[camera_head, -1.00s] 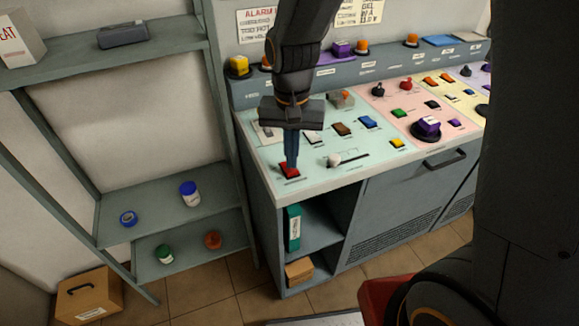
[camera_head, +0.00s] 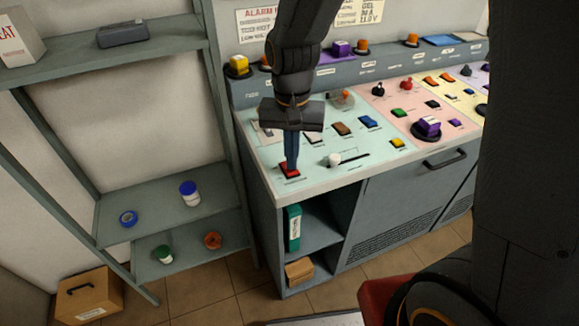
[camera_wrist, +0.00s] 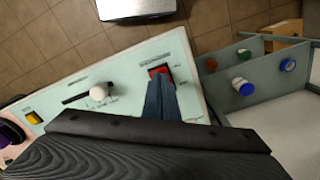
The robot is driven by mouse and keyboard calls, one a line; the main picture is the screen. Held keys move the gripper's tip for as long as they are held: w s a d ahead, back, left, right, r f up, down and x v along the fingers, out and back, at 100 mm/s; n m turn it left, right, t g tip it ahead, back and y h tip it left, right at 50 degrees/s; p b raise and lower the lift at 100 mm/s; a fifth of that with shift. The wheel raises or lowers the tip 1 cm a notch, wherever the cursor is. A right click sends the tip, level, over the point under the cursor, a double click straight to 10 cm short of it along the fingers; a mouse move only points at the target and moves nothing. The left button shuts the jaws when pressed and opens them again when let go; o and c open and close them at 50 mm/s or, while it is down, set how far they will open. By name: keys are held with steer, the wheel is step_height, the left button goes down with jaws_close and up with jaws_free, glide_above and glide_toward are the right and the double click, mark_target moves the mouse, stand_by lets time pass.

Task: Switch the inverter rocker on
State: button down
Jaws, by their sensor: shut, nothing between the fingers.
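A red rocker switch (camera_head: 289,171) sits on the pale green panel (camera_head: 310,180) near the console's front left corner. I take it as the inverter rocker, though its label is too small to read. My gripper (camera_head: 291,164) points down with its blue fingers shut and empty, the tips at the red rocker. In the wrist view the red rocker (camera_wrist: 160,72) shows just beyond the fingertips (camera_wrist: 160,84). The fingers hide part of it, and I cannot tell whether they touch it or which way it is tipped.
A slider with a white knob (camera_head: 334,160) lies right of the rocker. Brown (camera_head: 341,129) and blue (camera_head: 368,122) rockers stand behind. A shelf rack (camera_head: 150,205) is close on the left. Tiled floor (camera_head: 220,290) is free in front.

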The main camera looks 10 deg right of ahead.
steer(key=shift+f, duration=0.55)
stand_by(0.4)
step_height(320, 180, up, 7)
steer(key=p, duration=0.6)
stand_by(0.5)
steer(key=s+d+f+n+b, duration=0.1)
steer(key=s+d+b, duration=0.1)
steer(key=d, duration=0.4)
steer(key=s+d+f+n+t+b, duration=0.1)
steer(key=s+d+b, duration=0.1)
steer(key=s+d, duration=0.3)
steer(key=shift+s+d+n+b, duration=0.25)
steer(key=shift+d+n+b, duration=0.15)
steer(key=shift+d, duration=0.5)
